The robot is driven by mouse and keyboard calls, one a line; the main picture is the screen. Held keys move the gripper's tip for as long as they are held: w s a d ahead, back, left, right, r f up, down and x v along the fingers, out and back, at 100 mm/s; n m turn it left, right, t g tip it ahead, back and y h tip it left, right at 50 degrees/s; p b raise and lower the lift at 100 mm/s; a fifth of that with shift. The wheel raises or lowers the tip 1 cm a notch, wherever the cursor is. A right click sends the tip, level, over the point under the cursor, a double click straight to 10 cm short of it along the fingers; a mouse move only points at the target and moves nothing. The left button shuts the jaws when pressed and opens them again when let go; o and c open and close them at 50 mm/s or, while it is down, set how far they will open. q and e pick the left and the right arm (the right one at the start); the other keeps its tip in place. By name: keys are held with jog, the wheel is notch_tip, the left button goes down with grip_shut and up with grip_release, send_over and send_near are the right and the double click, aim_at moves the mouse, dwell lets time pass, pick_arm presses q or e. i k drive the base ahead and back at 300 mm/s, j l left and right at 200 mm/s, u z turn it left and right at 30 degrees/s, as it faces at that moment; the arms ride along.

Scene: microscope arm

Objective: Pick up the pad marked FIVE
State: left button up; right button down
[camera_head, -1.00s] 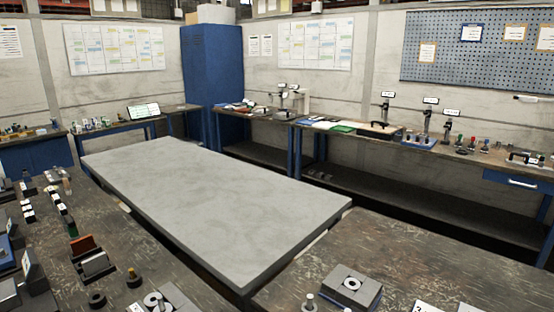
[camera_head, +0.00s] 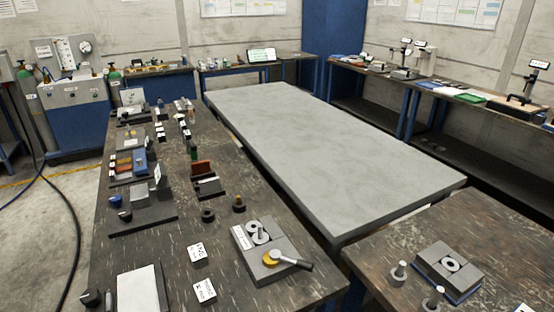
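Two small white blocks with dark lettering stand on the near part of the dark left bench: an upper block (camera_head: 197,254) and a lower block (camera_head: 204,291). Their lettering is too small and slanted for me to read surely, so I cannot tell whether either is the pad marked FIVE. A pale flat block (camera_head: 139,289) lies to their left. Neither of my grippers is in view.
Right of the white blocks is a grey fixture (camera_head: 268,250) with a handled lever. A black ring (camera_head: 208,216) and several small parts lie farther back. The big grey table (camera_head: 330,150) is bare. Another fixture (camera_head: 447,268) stands on the right bench.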

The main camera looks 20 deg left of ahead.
aim_at(199, 255)
jog(key=u, duration=1.3)
